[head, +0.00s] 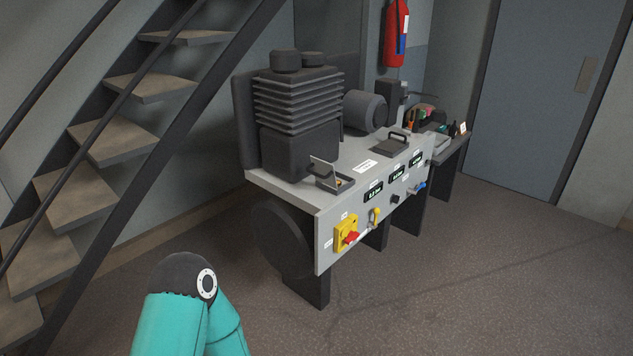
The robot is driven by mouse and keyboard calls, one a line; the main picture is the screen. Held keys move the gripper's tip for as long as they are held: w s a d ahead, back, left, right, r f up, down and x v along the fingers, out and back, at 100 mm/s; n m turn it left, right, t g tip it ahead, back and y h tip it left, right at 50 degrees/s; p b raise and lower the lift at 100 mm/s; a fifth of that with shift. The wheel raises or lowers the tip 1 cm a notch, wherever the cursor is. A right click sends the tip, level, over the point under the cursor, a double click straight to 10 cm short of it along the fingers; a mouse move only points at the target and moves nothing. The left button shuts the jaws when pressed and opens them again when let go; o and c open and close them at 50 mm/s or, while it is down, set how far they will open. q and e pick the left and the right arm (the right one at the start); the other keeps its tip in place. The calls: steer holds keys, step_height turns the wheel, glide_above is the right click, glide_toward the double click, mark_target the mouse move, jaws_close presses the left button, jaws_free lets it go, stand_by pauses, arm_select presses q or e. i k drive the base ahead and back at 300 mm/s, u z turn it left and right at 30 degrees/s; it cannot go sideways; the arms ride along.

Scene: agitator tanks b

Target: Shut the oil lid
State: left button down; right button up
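A small dark box (337,184) sits on the near end of the grey machine's top, with its lid (321,168) raised. The lid stands tilted up at the box's back left side, and a bit of the inside shows. I take this to be the oil lid, but no readable label confirms it. A second dark lid with a handle (391,146) lies flat farther along the top. Neither gripper is in view. Only a teal link of my arm shows at the bottom left, well apart from the box.
The machine bench (296,195) carries a black finned compressor block (298,105), and its front has a red and yellow switch (346,235), displays and valve handles. Stairs (85,170) rise at left. A side table (452,150) stands behind. Floor at right is clear before the door (530,95).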

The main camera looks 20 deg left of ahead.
mark_target(323, 172)
steer(key=z, duration=0.05)
steer(key=i, duration=0.9)
steer(key=u, duration=0.05)
